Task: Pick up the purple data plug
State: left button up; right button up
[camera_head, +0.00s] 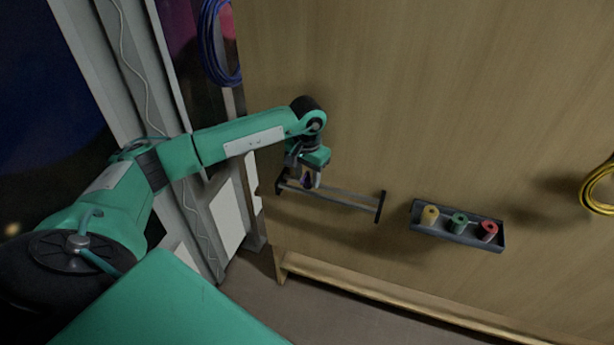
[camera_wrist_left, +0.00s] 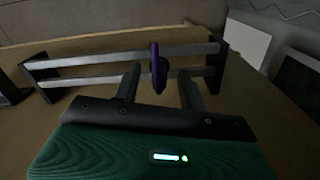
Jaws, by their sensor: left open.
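The purple data plug (camera_wrist_left: 158,68) stands upright at the rail rack (camera_wrist_left: 110,70) in the left wrist view, near the rack's right end. My left gripper (camera_wrist_left: 160,84) is open, with one finger on each side of the plug in that view. Whether the fingers touch the plug cannot be told. In the head view my left gripper (camera_head: 303,180) is over the left end of the rack (camera_head: 345,198), and the plug is a small dark shape largely hidden by it. My right gripper is in neither view.
A dark tray (camera_head: 463,240) holding a yellow spool (camera_head: 430,215), a green spool (camera_head: 458,223) and a red spool (camera_head: 487,231) is right of the rack. Blue cable (camera_head: 215,45) hangs at upper left, yellow cable (camera_head: 597,190) at far right.

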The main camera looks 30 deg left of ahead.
pick_arm(q)
jog(key=shift+f, duration=0.1)
jog(key=shift+c, duration=0.2)
grip_shut()
